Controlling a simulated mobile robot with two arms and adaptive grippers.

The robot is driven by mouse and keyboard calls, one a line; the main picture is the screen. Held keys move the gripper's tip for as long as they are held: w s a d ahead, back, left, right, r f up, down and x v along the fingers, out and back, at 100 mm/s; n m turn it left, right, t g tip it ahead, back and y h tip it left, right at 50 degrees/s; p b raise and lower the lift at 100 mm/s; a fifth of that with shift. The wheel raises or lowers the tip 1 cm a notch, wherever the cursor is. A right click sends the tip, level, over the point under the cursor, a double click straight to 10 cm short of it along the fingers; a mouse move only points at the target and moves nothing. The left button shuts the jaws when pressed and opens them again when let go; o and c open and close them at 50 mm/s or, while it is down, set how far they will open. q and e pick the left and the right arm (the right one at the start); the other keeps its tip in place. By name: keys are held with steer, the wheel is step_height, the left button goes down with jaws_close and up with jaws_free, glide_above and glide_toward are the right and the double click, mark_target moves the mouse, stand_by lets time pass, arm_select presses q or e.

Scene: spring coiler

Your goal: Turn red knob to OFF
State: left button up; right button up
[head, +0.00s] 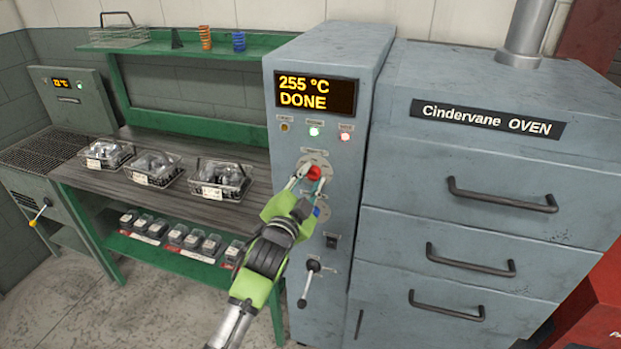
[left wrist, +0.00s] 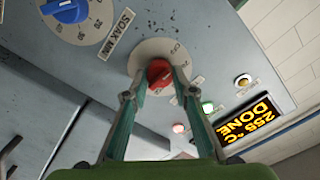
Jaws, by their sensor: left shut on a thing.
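The red knob (head: 314,173) sits on a pale round dial plate on the front of the oven's control column (head: 340,130). It also shows in the left wrist view (left wrist: 158,72), between my fingertips. My left gripper (head: 307,184) reaches up to the panel and is shut on the red knob, one finger on each side. In the left wrist view both green fingers (left wrist: 160,82) touch the knob's sides. The knob's pointer and most dial marks are hidden or too small to read. My right gripper is not in view.
The display (head: 316,93) reads 255 °C DONE. Below it, a green-white lamp (head: 314,131) and a reddish lamp (head: 345,137) glow. A blue knob (left wrist: 66,8) is close to the red one. A lever (head: 310,282) sticks out lower down. Wire baskets (head: 221,181) stand on the bench at left.

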arm_select(q)
steer(key=shift+n, duration=1.6)
steer(key=shift+f, duration=0.1)
steer(key=o, duration=1.1)
steer(key=v, duration=1.2)
